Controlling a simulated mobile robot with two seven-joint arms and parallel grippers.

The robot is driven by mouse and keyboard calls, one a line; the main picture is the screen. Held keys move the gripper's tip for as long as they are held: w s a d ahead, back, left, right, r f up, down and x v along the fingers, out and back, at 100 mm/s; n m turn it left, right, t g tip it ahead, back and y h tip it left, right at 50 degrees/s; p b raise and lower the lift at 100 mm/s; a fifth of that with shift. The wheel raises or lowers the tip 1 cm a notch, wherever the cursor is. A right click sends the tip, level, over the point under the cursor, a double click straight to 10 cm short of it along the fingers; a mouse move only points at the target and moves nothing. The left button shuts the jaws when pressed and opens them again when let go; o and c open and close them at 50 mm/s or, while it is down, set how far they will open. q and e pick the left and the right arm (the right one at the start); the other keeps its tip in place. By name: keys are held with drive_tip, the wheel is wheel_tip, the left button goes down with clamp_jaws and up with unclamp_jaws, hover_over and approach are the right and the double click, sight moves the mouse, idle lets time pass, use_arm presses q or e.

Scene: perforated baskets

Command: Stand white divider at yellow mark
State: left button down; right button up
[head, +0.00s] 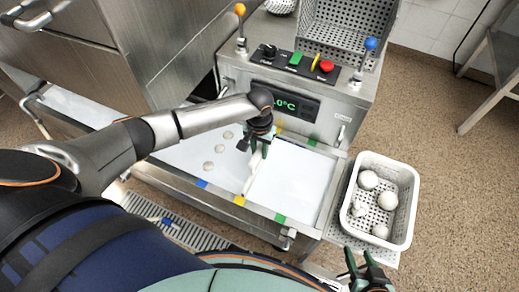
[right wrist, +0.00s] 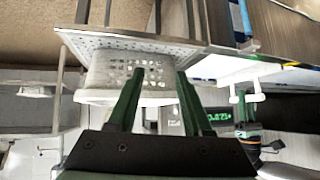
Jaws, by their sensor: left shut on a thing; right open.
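The white divider (head: 252,176) is a thin panel in the liquid-filled tray; its near end is close to the yellow mark (head: 239,200) on the front rim. My left gripper (head: 258,150) is shut on its upper part, from above. The divider looks roughly upright; whether its lower edge touches the tray floor cannot be told. In the right wrist view my left gripper (right wrist: 246,128) and the divider (right wrist: 243,105) also show. My right gripper (head: 365,270) is open and empty near the bottom right; its green fingers show in the right wrist view (right wrist: 160,95).
A blue mark (head: 201,183) and a green mark (head: 280,218) flank the yellow one. Several pale balls (head: 208,166) lie in the tray's left part. A white perforated basket (head: 347,213) with several balls stands right of the tray. The control panel (head: 312,66) rises behind.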

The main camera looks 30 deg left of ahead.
use_arm(q)
drive_tip(key=shift+f, duration=0.55)
use_arm(e)
drive_tip(key=shift+w, duration=0.3)
use_arm(q)
drive_tip(key=c, duration=0.6)
unclamp_jaws()
drive_tip(key=shift+c, duration=0.2)
drive_tip(key=shift+o, duration=0.2)
use_arm(e)
drive_tip(key=shift+s+f, duration=0.15)
drive_tip(key=shift+s, duration=0.1)
use_arm(q)
drive_tip(key=shift+f, duration=0.1)
wheel_tip(320, 180, up, 11)
drive_tip(key=p, duration=0.3)
drive_tip(key=shift+r, duration=0.85)
use_arm(e)
drive_tip(key=shift+d+r, duration=0.3)
drive_tip(key=shift+r, duration=0.25)
drive_tip(key=shift+d+r, duration=0.25)
drive_tip(key=shift+r, duration=0.3)
drive_tip(key=shift+s, duration=0.2)
